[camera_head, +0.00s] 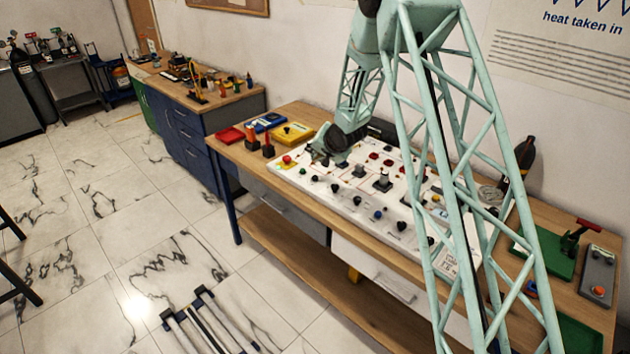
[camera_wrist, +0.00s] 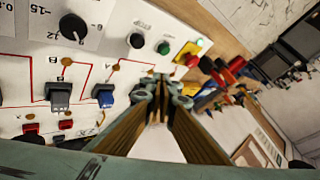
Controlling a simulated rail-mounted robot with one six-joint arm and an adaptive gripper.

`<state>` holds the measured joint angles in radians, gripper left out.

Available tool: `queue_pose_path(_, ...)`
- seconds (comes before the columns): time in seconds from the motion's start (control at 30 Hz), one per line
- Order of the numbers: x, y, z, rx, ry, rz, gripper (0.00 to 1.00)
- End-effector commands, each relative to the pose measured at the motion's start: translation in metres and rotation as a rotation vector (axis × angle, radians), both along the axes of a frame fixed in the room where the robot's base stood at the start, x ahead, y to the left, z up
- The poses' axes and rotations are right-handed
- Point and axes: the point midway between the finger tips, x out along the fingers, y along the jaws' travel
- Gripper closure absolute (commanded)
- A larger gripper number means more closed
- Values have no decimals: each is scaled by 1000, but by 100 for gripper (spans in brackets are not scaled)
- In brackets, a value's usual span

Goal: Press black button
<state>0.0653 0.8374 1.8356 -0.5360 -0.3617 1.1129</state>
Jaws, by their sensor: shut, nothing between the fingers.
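The white panel (camera_head: 392,222) lies on the workbench and carries a row of buttons and knobs along its front edge. In the wrist view, a small round black button (camera_wrist: 137,41) sits between a green button (camera_wrist: 163,47) and a large black knob (camera_wrist: 73,27) with a printed scale. The likely same black button (camera_head: 314,178) shows near the panel's left front corner in the head view. My gripper (camera_head: 322,160) is low over the panel's left end. In the wrist view my gripper (camera_wrist: 163,82) is shut and empty, its tips apart from the black button in the picture.
A red button on a yellow base (camera_head: 287,160) is at the panel's left corner. Switches (camera_wrist: 58,95) and blue knob (camera_wrist: 103,94) stand near my fingers. Red tray (camera_head: 231,135) and yellow tray (camera_head: 293,133) lie left of the panel. A green tray (camera_head: 545,250) is at the right.

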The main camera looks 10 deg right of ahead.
Motion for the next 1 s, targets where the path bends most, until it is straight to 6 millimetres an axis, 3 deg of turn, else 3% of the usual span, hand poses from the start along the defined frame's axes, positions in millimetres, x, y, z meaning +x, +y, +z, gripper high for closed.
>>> queue_pose_path(0.6, 0, 0, -45, 0, 0, 0, 100)
queue_pose_path(1.0, 0, 0, -58, 0, -1, 0, 100)
